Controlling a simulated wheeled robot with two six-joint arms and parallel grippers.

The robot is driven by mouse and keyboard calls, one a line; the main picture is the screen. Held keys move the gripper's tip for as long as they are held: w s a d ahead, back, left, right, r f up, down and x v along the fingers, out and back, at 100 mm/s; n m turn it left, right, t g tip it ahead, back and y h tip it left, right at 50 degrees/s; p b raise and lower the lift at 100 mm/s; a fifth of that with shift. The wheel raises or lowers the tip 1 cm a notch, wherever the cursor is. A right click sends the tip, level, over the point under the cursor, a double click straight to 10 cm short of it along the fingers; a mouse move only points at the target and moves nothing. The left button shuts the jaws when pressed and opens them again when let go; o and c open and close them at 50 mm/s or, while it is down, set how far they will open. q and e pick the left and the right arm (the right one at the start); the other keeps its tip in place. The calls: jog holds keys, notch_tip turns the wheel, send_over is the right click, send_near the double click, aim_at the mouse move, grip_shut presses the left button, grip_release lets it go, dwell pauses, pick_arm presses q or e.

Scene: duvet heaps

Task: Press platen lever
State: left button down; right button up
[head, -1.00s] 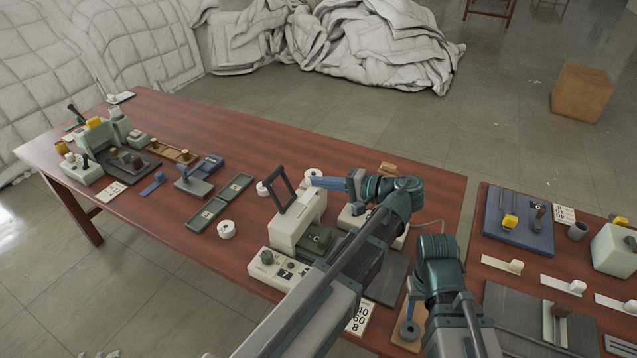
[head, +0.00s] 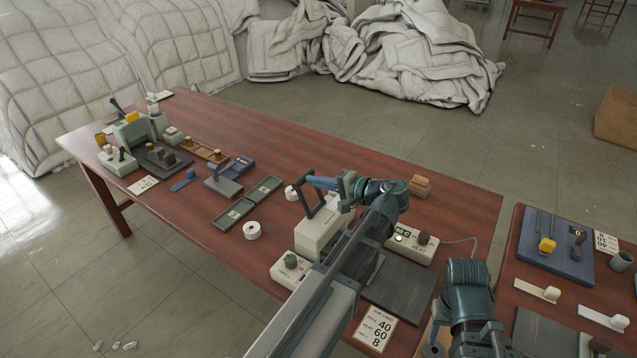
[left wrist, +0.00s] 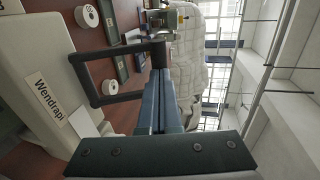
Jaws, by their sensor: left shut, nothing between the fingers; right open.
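The platen lever is a dark, frame-shaped handle (head: 306,199) standing up from the cream press (head: 318,232). In the left wrist view the handle (left wrist: 85,80) is left of my fingers, beside the press's cream housing (left wrist: 30,85) with a name label. My left gripper (head: 312,182) is shut and empty, with its blue fingers at the upper part of the handle. The fingers (left wrist: 163,75) overlap the handle's right end in the left wrist view; I cannot tell whether they touch. My right arm is at the lower right; its fingertips are hidden.
A heat control box (head: 412,245) and job card (head: 375,329) are right of the press. A white tape roll (head: 252,230) and green trays (head: 264,188) lie left of it. Another table (head: 517,237) stands to the right. Duvet heaps (head: 415,50) lie behind.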

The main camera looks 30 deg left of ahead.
aim_at(304, 177)
jog(key=shift+r, duration=0.1)
jog(key=shift+r+p, duration=0.55)
jog(key=shift+p, duration=0.1)
pick_arm(q)
jog(key=a+h+p, duration=0.2)
jog(key=p, duration=0.1)
jog(key=a+h+p, duration=0.1)
jog(key=p, duration=0.1)
jog(key=shift+r, duration=0.25)
jog(key=a+f+h+p, duration=0.3)
jog(key=a+f+h, duration=0.2)
jog(key=h, duration=0.3)
jog(key=shift+w+a+f+g, duration=0.3)
jog(key=shift+a+f, duration=0.05)
jog(key=shift+f, duration=0.15)
pick_arm(e)
notch_tip(304, 177, up, 8)
jog(key=shift+r, duration=0.25)
pick_arm(q)
jog(key=shift+s, duration=0.1)
pick_arm(e)
jog(key=shift+d, duration=0.15)
